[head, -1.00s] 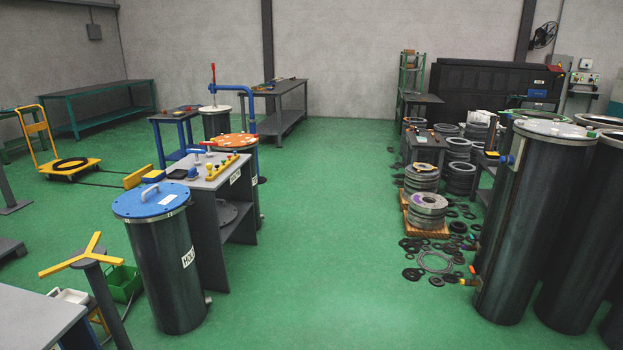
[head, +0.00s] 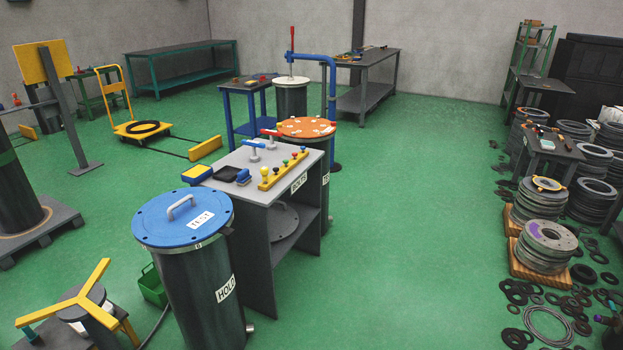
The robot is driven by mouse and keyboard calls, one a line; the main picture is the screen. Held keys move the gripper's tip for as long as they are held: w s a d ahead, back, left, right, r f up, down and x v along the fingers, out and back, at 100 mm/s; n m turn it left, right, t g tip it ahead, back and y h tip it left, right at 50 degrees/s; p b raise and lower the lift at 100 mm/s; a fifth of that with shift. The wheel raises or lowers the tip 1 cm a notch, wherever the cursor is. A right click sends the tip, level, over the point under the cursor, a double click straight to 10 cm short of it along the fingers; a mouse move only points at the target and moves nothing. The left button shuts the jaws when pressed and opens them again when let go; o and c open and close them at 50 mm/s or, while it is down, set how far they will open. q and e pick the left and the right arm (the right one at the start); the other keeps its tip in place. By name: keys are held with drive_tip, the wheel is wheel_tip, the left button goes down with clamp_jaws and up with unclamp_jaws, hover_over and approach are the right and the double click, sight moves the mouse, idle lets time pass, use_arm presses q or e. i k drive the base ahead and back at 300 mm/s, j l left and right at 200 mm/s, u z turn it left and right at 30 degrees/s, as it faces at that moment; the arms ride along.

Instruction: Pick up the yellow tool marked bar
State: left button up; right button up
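No marking "bar" is readable on anything yellow. On the grey bench (head: 228,187) a yellow strip with several coloured knobs (head: 284,171) lies along the right side. A small yellow block with a dark blue top (head: 197,174) lies at the bench's left edge. A yellow three-armed piece (head: 80,299) sits on a stand at the lower left. A yellow item (head: 547,184) lies on a stack of rings at the right; it is too small to tell what it is. Neither of my grippers shows.
A blue-lidded cylinder (head: 168,231) marked HOLD stands in front of the bench, and an orange-topped cylinder (head: 306,128) behind it. Ring stacks on pallets (head: 540,269) and loose rings fill the right side. The green floor (head: 420,260) between is clear.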

sight(263, 170)
drive_tip(key=i+l+u, duration=0.2)
drive_tip(key=i, duration=0.65)
drive_tip(key=j, duration=0.1)
